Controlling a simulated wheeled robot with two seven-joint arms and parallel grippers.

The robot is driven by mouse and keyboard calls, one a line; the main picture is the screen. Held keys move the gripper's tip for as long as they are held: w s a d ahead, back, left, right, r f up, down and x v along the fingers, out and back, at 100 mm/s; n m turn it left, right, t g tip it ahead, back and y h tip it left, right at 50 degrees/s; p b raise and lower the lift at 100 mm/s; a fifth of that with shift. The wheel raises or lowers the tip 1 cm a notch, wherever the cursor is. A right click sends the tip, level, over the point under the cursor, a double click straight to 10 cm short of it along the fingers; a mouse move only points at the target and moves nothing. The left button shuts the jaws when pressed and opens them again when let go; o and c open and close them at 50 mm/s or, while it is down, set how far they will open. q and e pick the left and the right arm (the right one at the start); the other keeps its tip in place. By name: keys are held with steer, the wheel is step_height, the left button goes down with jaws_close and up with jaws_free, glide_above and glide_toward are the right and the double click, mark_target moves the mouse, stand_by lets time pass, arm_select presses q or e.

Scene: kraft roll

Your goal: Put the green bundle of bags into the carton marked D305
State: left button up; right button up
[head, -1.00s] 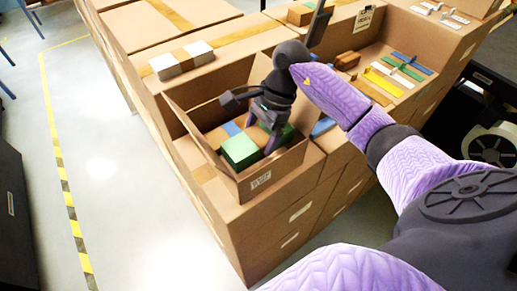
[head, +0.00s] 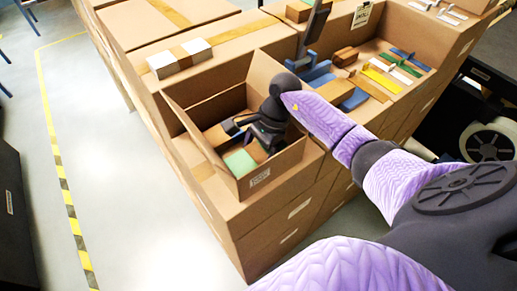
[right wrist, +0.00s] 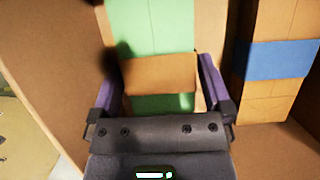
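The green bundle of bags (head: 240,162), with a brown band around it, is low inside an open carton (head: 205,165). My right gripper (head: 262,142) reaches down into this carton over the bundle. In the right wrist view its two purple fingers (right wrist: 160,78) lie along both sides of the green bundle (right wrist: 152,25) at the brown band and look closed against it. The far finger contact is partly in shadow. The carton's front label (head: 260,178) is too small to read. My left gripper is not in view.
Another open carton area at the right holds brown blocks (head: 345,56) and coloured strips (head: 383,80). White blocks (head: 180,58) lie on a closed carton behind.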

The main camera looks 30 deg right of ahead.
steer(key=shift+r, duration=0.15)
steer(key=b+v, duration=0.1)
steer(key=v, duration=1.1)
